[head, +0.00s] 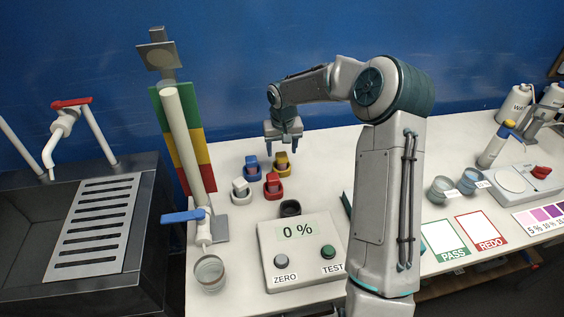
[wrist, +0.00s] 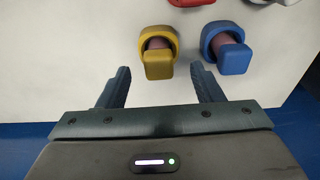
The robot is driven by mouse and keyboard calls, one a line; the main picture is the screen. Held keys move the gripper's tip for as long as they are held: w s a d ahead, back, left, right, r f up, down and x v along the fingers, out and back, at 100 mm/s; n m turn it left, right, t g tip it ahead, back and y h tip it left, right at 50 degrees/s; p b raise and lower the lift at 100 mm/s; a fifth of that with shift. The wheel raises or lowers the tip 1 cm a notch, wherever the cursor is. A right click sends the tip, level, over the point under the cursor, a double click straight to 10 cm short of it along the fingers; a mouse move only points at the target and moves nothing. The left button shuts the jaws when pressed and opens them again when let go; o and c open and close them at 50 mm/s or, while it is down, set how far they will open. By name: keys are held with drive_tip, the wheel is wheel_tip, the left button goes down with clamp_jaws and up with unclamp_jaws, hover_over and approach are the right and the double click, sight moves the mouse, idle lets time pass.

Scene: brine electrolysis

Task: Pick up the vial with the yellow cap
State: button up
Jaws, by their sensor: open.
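The vial with the yellow cap (head: 282,158) stands at the back right of a small cluster on the white table. In the wrist view its yellow cap (wrist: 159,66) shows beside a matching yellow ring, with a pinkish part between them. My gripper (head: 283,149) is open and empty, pointing down, above and just behind the vial. In the wrist view the yellow cap lies in line with the gap between my fingertips (wrist: 160,70), which look apart from it. The height gap is hard to judge.
A blue-capped vial (head: 252,162) stands close to the left in the head view, on the right in the wrist view (wrist: 233,57). Red (head: 273,182) and white (head: 240,186) ones stand nearer the front. A panel reading 0 % (head: 300,260) is in front.

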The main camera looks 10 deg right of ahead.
sight(282, 155)
drive_tip(key=shift+w+d+f+p, duration=0.1)
drive_tip(key=shift+w+f+p, duration=0.15)
drive_tip(key=shift+f, duration=0.45)
drive_tip(key=shift+w+f+p, duration=0.2)
drive_tip(key=shift+f+p, duration=0.15)
drive_tip(key=shift+f, duration=0.4)
drive_tip(key=shift+w+d+f+p, duration=0.1)
drive_tip(key=shift+w+f+p, duration=0.15)
drive_tip(key=shift+f, duration=1.15)
drive_tip(key=c, duration=1.1)
